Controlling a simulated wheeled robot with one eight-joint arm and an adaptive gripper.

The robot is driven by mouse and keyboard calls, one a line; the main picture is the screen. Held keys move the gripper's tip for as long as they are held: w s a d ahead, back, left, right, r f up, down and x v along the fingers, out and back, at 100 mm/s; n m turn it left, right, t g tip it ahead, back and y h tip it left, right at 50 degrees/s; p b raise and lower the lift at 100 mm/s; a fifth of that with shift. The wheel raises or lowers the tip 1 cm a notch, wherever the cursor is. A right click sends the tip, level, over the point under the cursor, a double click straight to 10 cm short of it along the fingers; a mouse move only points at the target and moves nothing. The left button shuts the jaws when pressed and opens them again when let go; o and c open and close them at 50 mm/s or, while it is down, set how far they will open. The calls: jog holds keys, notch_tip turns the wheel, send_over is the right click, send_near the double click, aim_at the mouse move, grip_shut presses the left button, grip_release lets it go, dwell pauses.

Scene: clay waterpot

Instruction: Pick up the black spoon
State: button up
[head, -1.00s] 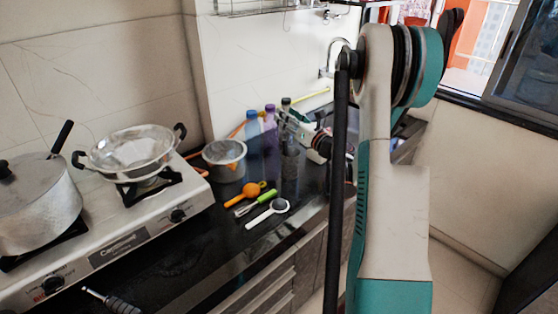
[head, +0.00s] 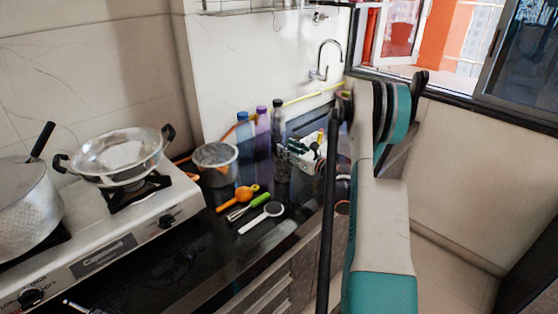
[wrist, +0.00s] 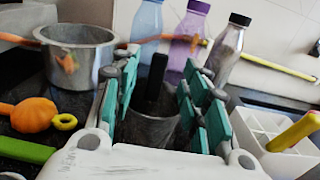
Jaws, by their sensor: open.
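A black upright handle (wrist: 156,78), apparently the black spoon's, shows in the wrist view. It rises from a grey metal cup (wrist: 150,128); its lower end is hidden inside. My gripper (wrist: 159,72) is open, with its green-padded fingers on either side of the handle. I see no clear contact between the pads and the handle. In the head view my gripper (head: 293,148) is small, in front of the dark bottle, and I cannot make out the spoon there.
A metal pot (head: 215,165) and several bottles (head: 262,130) stand close by. A white compartment caddy (wrist: 262,125) is at the right in the wrist view. An orange utensil (head: 237,197) and a white-handled strainer (head: 262,217) lie on the black counter. The stove (head: 110,235) is left.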

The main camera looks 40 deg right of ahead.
aim_at(278, 141)
jog(key=w, duration=0.1)
jog(key=w+b, duration=0.1)
jog(key=w, duration=0.2)
jog(key=shift+w+a+b, duration=0.3)
jog(key=shift+b, duration=0.1)
jog(key=shift+w+r, duration=0.1)
jog(key=shift+w, duration=0.4)
grip_shut()
